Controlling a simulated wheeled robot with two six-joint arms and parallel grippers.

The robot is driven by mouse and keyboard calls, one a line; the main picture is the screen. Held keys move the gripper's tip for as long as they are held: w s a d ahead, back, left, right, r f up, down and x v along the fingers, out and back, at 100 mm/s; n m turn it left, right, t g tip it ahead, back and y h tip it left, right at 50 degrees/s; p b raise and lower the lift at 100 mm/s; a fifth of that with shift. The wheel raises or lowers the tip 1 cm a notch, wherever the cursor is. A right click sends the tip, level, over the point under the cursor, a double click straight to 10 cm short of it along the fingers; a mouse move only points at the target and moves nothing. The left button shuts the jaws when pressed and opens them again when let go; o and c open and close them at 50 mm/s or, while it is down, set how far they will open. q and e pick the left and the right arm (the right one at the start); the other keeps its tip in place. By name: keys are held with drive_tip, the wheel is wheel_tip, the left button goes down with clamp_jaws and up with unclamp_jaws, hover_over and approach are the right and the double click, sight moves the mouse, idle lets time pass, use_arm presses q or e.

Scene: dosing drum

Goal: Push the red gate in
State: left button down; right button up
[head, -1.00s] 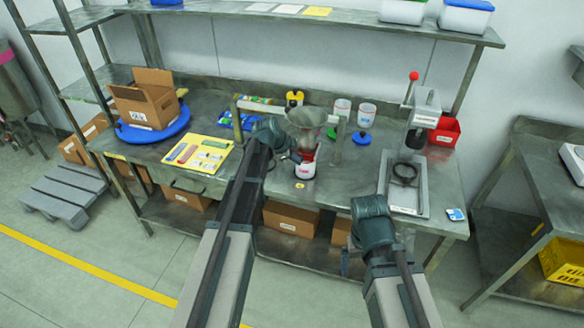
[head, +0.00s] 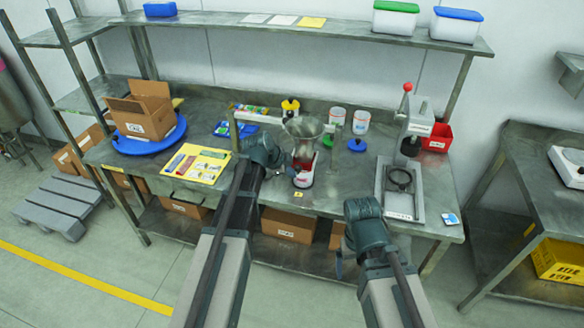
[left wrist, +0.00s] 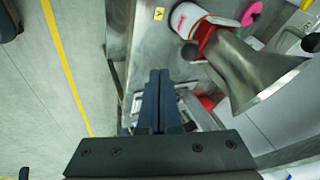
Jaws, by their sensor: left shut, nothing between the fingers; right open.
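The steel dosing hopper (head: 304,128) stands at the middle of the workbench, its funnel wide at the top. The red gate (head: 303,163) shows under the funnel, above a white cup with a red label (head: 304,179). In the left wrist view the red gate (left wrist: 208,38) lies between the cup (left wrist: 188,18) and the grey funnel (left wrist: 245,70). My left gripper (left wrist: 160,75) is shut and empty, with a visible gap between its tips and the gate. In the head view its fingers are mostly hidden by its own wrist. My right gripper (head: 340,262) is low before the bench front, open and empty.
A press stand (head: 405,185) with a red-knobbed lever is right of the hopper, with a red bin (head: 438,137) behind. A yellow board (head: 196,164) and a cardboard box (head: 146,108) on a blue disc are left. Two white cups stand behind the hopper.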

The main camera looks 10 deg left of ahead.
use_arm(q)
drive_tip(key=p+v, duration=0.4)
drive_tip(key=v, duration=0.3)
drive_tip(key=shift+p, duration=0.3)
use_arm(e)
wheel_tip(320, 180, up, 6)
drive_tip(key=shift+f, duration=0.1)
use_arm(q)
drive_tip(key=shift+s+d, duration=0.1)
drive_tip(key=shift+d, duration=0.05)
drive_tip(key=s+d+f+n+g+y+b, duration=0.1)
drive_tip(key=s+d+f+n+g+b, duration=0.1)
drive_tip(key=s, duration=0.6)
drive_tip(key=s+d+f+n+g+y+b, duration=0.2)
drive_tip(key=s+d+f+n, duration=0.2)
drive_tip(key=s+d, duration=0.3)
drive_tip(key=s+d+f+n+g+y+b, duration=0.1)
drive_tip(key=s+d+f+n, duration=0.3)
drive_tip(key=s, duration=0.5)
drive_tip(key=shift+d+n+g+y+b, duration=0.4)
drive_tip(key=shift+n+g+b, duration=0.2)
drive_tip(key=shift+b, duration=0.2)
use_arm(e)
wheel_tip(320, 180, down, 7)
drive_tip(key=shift+r, duration=0.2)
use_arm(q)
drive_tip(key=shift+s+f, duration=0.1)
drive_tip(key=shift+s, duration=0.05)
